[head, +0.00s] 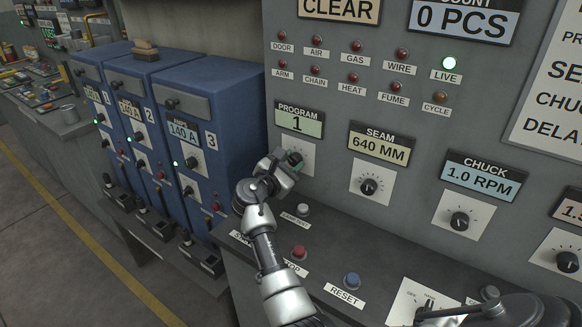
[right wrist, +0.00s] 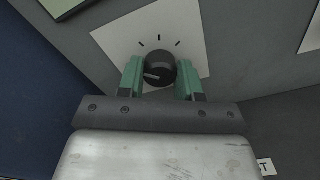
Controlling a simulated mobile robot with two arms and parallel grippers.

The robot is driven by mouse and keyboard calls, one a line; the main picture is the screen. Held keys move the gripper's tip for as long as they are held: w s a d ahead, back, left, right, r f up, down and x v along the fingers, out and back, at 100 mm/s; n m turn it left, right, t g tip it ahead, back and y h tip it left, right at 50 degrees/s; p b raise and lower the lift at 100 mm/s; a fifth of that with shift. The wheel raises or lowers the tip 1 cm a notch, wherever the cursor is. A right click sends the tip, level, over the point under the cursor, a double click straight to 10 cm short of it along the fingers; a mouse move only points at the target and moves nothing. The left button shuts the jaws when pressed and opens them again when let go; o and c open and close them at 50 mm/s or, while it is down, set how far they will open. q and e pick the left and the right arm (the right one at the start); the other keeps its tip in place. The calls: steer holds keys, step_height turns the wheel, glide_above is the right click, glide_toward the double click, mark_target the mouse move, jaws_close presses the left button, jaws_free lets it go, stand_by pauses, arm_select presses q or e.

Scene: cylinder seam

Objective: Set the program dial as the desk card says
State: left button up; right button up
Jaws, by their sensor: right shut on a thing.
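The program dial (right wrist: 158,68) is a black knob on a white square plate with tick marks, seen in the right wrist view. Its pale pointer line points to the left in that view. My right gripper (head: 291,161) is at this dial in the head view and hides most of it. Its green fingers are shut on the knob, one on each side. The PROGRAM display (head: 299,122) above reads 1. A white sheet (head: 555,85) at the upper right is cut off, showing only the starts of lines. My left gripper is not in view.
The SEAM dial (head: 369,187), reading 640 MM, and the CHUCK dial (head: 459,221), reading 1.0 RPM, are to the right. Below are a red button (head: 299,251) and a blue RESET button (head: 351,280). Blue power units (head: 218,100) stand at the left.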

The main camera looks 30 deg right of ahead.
steer(key=m+b, duration=0.2)
steer(key=m, duration=0.1)
steer(key=shift+f+m+b, duration=0.15)
steer(key=shift+m+b, duration=0.8)
steer(key=shift+m, duration=0.25)
steer(key=o, duration=0.9)
